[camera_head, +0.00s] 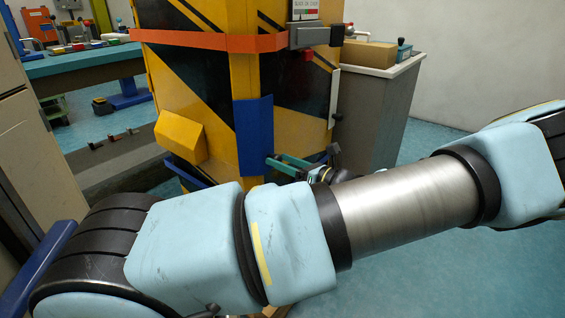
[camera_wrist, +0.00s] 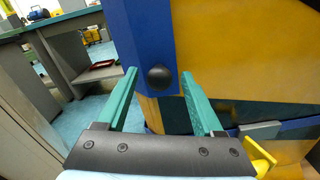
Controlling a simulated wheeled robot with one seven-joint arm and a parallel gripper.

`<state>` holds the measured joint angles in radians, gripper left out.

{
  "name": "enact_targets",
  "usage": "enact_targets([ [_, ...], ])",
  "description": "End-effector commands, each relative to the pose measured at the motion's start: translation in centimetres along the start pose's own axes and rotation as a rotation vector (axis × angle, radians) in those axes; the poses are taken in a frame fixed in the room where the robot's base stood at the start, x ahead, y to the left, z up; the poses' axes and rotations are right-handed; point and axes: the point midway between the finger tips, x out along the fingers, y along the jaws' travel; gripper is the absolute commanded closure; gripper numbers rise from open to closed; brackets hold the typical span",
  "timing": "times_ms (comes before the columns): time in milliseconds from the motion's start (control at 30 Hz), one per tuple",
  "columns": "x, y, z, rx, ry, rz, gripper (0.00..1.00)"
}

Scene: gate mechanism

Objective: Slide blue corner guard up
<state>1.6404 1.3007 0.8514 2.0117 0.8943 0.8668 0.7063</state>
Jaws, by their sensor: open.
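The blue corner guard (camera_head: 254,132) is an upright blue plate on the corner of the yellow-and-black striped housing, below an orange band. In the wrist view the guard (camera_wrist: 141,35) fills the upper middle, with a round black knob (camera_wrist: 159,77) near its lower end. My gripper (camera_wrist: 160,75) is open, its green fingers spread left and right of the knob in the picture. Whether they touch the guard cannot be told. In the head view my gripper (camera_head: 278,161) is at the guard's lower right edge, partly hidden by my arm.
A yellow box (camera_head: 180,137) sticks out from the housing left of the guard. The orange band (camera_head: 213,42) wraps the housing above it. A grey cabinet (camera_head: 371,112) with a cardboard box (camera_head: 369,53) stands right; a workbench (camera_head: 88,63) stands left.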

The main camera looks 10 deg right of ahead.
Motion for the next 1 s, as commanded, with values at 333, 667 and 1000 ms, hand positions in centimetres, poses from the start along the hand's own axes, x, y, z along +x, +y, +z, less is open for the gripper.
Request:
enact_targets([
  [333, 0.2, 0.03, 0.0, 0.0, 0.0, 0.001, 0.38],
  [667, 0.18, 0.03, -0.01, 0.0, 0.0, 0.001, 0.75],
  [1000, 0.18, 0.02, -0.01, 0.0, 0.0, 0.001, 1.0],
])
